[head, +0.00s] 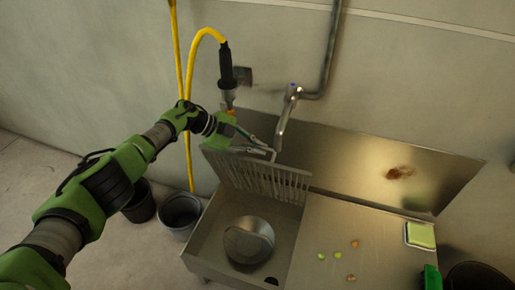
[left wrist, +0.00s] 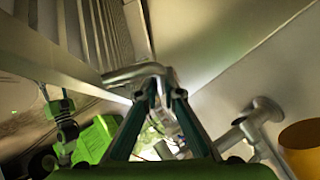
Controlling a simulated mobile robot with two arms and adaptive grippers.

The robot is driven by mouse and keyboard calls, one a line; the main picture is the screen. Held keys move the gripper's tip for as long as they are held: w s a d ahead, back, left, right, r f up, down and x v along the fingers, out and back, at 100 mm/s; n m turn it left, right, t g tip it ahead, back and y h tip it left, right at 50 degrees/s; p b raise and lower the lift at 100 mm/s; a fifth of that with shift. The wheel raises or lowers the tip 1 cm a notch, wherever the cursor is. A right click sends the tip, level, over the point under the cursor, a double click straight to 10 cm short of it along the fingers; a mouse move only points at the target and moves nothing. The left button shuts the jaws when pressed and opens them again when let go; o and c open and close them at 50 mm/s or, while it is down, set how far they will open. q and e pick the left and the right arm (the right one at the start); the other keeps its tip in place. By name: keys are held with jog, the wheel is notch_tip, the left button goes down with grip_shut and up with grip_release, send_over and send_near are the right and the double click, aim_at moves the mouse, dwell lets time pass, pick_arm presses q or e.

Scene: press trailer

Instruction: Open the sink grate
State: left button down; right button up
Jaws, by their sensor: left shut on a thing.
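The sink grate (head: 257,178) is a metal rack of parallel bars. It stands tilted up along the back of the open sink basin (head: 215,232). A bent metal handle (head: 262,150) sits at its top edge. My left gripper (head: 262,147) is shut on this handle. In the left wrist view, the fingers (left wrist: 158,92) close at the metal handle (left wrist: 138,72), with grate bars (left wrist: 97,25) at upper left. The fingers partly hide the handle.
A round metal bowl (head: 249,241) lies in the basin. The faucet (head: 287,112) and a yellow hose (head: 190,75) are close to my left gripper. Food scraps (head: 338,257) and a sponge (head: 420,236) lie on the right drainboard (head: 370,225). Dark buckets (head: 181,212) stand on the left floor.

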pick_arm(q)
jog(key=c, duration=2.2)
grip_release()
jog(key=shift+o, duration=0.2)
pick_arm(e)
jog(key=shift+s, duration=0.15)
pick_arm(q)
notch_tip(320, 180, up, 7)
send_over(227, 152)
jog(key=shift+r, duration=0.15)
pick_arm(e)
jog(key=shift+a+f, duration=0.1)
jog(key=shift+a, duration=0.05)
